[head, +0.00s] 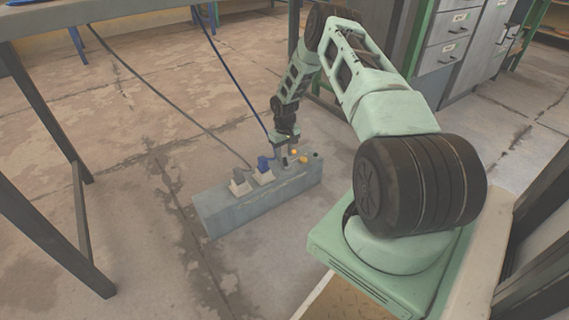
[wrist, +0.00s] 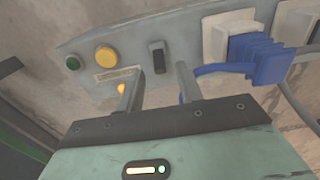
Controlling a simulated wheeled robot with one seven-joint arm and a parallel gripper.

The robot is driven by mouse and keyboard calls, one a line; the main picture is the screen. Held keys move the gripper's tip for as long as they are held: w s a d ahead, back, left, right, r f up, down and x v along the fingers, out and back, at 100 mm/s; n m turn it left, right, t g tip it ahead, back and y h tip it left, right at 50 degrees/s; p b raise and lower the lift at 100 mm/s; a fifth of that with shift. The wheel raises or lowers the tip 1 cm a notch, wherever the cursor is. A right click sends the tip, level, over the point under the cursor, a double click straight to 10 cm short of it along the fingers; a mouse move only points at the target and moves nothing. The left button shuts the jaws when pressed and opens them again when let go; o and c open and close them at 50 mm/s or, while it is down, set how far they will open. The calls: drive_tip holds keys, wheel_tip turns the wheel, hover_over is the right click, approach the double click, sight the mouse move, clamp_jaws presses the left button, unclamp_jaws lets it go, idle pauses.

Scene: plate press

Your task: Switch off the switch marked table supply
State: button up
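A grey power box (head: 255,203) lies on the floor in the head view. In the wrist view its face carries a black rocker switch (wrist: 157,57), with a label plate (wrist: 118,75) to the left under a round yellow button (wrist: 105,58). The label's writing is too small to read, so I cannot tell which control is marked table supply. My gripper (wrist: 159,72) is open and empty, its two fingers apart just in front of the face, with the rocker between them in the picture. It shows at the box in the head view (head: 285,142). Contact cannot be told.
A small green button (wrist: 72,63) and an orange lamp (wrist: 121,88) are also on the face. A blue plug (wrist: 268,60) sits in a white socket close to the right finger. Cables run from the box. A table leg (head: 45,130) stands left.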

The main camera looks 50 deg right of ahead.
sight(285, 158)
drive_tip(key=shift+f+b, duration=0.45)
drive_tip(key=shift+f, duration=1.15)
clamp_jaws()
